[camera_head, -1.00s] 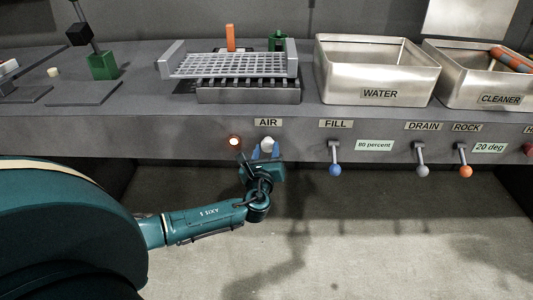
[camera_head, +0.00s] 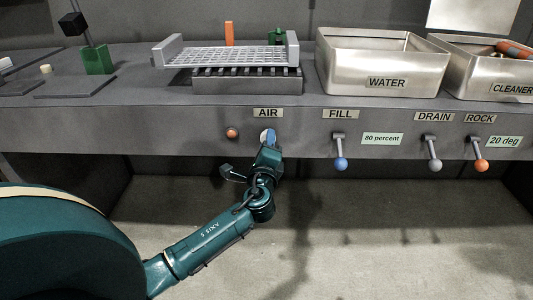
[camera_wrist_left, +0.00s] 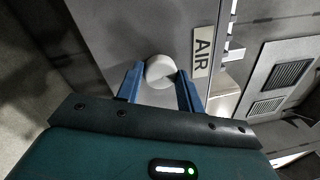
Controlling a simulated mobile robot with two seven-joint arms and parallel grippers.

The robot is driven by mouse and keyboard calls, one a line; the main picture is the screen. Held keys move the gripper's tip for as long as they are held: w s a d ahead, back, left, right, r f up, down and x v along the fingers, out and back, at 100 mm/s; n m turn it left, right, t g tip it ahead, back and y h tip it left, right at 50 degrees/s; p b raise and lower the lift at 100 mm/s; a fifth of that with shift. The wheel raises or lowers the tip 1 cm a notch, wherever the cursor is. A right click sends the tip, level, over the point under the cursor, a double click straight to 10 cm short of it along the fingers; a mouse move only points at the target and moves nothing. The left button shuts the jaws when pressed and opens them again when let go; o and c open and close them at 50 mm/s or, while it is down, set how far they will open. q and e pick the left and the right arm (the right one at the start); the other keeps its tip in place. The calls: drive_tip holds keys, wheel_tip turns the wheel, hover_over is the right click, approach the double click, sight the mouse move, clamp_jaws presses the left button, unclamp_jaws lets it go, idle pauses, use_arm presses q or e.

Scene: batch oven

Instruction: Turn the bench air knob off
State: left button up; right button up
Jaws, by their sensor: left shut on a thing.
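The bench air knob (camera_head: 263,136) is a round pale knob under the AIR label (camera_head: 268,113) on the bench front. My left gripper (camera_head: 268,138) is at it, shut on the knob, with one blue finger showing over it. In the left wrist view the knob (camera_wrist_left: 159,69) sits between the two blue fingertips of my left gripper (camera_wrist_left: 160,82), and the AIR label (camera_wrist_left: 202,52) is to its right. The round lamp (camera_head: 232,133) left of the knob is dull orange and looks unlit. My right gripper is not in view.
Levers hang from the bench front to the right: a blue-tipped FILL lever (camera_head: 340,163), a grey-tipped DRAIN lever (camera_head: 435,165) and an orange-tipped ROCK lever (camera_head: 482,165). The WATER tank (camera_head: 387,83) and a wire rack (camera_head: 225,58) stand above. Open floor lies below the bench.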

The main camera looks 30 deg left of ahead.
use_arm(q)
drive_tip(key=shift+n+g+y+b, duration=0.3)
drive_tip(key=shift+n+y+b, duration=0.3)
drive_tip(key=shift+n+b, duration=2.4)
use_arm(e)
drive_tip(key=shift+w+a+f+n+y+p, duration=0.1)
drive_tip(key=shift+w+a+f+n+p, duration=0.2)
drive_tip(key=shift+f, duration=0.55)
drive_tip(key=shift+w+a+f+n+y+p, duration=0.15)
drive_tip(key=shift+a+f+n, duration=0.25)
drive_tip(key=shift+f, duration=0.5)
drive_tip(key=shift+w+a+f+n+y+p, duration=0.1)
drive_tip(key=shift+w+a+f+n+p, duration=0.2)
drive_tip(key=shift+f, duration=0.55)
use_arm(q)
drive_tip(key=shift+n, duration=0.6)
drive_tip(key=o, duration=1)
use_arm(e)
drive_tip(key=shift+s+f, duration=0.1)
use_arm(q)
drive_tip(key=shift+d, duration=0.1)
